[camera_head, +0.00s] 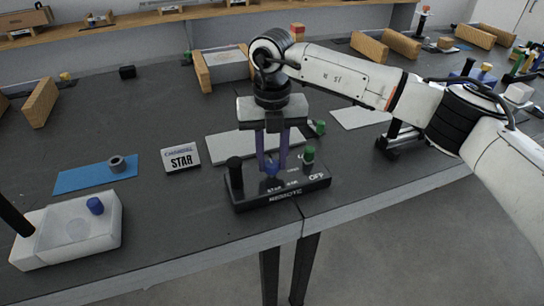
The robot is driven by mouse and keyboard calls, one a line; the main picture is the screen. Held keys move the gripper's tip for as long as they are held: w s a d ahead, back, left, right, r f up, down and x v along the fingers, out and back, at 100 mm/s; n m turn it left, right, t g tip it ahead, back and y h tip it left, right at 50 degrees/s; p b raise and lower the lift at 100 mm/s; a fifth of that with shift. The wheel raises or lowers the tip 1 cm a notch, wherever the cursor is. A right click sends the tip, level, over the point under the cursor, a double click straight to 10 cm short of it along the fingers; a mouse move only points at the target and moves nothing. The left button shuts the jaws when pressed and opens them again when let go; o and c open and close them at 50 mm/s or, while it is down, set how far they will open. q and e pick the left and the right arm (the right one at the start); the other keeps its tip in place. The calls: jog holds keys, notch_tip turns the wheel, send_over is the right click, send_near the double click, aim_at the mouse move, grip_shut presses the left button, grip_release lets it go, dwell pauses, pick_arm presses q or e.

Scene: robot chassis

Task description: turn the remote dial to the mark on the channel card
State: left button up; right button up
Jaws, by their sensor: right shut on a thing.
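The remote (282,197) is a black box near the table's front edge. Its top has a black knob (234,172) at left, a blue dial (272,167) in the middle and a green knob (309,155) at right. White lettering on it includes "STAR" and "OFF". The channel card (181,157) stands left of the remote and reads "CHANNEL STAR". My right gripper (272,162) points down over the remote, its fingers shut around the blue dial. The fingers partly hide the dial, so I cannot tell where it points. My left gripper is out of view.
A white box (75,232) with a blue knob stands at front left. A blue mat (85,180) with a grey ring (117,164) lies behind it. A pale board (225,146) lies behind the remote. Wooden blocks (40,102) stand farther back. The table between the white box and remote is clear.

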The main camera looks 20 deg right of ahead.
aim_at(272, 164)
jog(key=o, duration=1.1)
jog(key=shift+c, duration=0.2)
notch_tip(272, 164, up, 10)
jog(key=shift+r, duration=0.2)
